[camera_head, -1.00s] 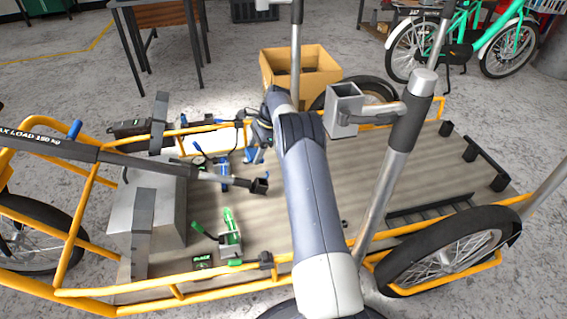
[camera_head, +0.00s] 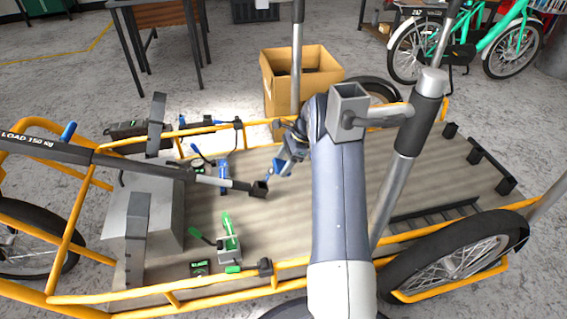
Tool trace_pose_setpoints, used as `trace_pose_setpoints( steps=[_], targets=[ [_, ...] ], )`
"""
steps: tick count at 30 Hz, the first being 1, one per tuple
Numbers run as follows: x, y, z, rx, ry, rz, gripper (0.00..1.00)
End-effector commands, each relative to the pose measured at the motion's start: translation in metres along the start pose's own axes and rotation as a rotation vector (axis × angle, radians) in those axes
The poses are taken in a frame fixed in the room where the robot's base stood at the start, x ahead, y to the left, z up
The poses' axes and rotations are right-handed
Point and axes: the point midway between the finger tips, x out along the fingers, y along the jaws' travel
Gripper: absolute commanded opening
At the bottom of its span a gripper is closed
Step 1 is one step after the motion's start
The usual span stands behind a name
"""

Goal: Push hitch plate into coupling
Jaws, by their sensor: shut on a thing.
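My gripper (camera_head: 296,147) is partly hidden behind my forearm, above the cargo bed. It appears shut on a small blue piece with a grey stem (camera_head: 280,168); its jaws are small and partly covered. I cannot tell whether this piece is the hitch plate. A dark, square, open-ended socket (camera_head: 260,188) ends the long bar reaching in from the left and may be the coupling. The blue piece is just above and right of it in the picture, seemingly apart. A green-handled bracket (camera_head: 229,249) and a blue-handled fixture (camera_head: 222,177) stand on the bed to the left.
The bar (camera_head: 140,162) crosses the grey box (camera_head: 155,222) at the bed's left end. Yellow rails (camera_head: 190,296) edge the bed. A wheel (camera_head: 447,262) stands at front right. A cardboard box (camera_head: 282,88) stands behind. The bed's middle right (camera_head: 410,165) is mostly clear.

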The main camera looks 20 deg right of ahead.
Motion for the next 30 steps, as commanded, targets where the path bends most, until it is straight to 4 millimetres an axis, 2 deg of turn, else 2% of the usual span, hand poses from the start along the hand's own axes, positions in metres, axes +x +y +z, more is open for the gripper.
trace_pose_setpoints(
  steps=[17, 30],
  targets=[
    [0.043, 0.0, -0.001, -0.002, 0.0, 0.001, 0.32],
    [0.038, 0.0, 0.002, -0.001, -0.001, 0.002, 0.32]
  ],
)
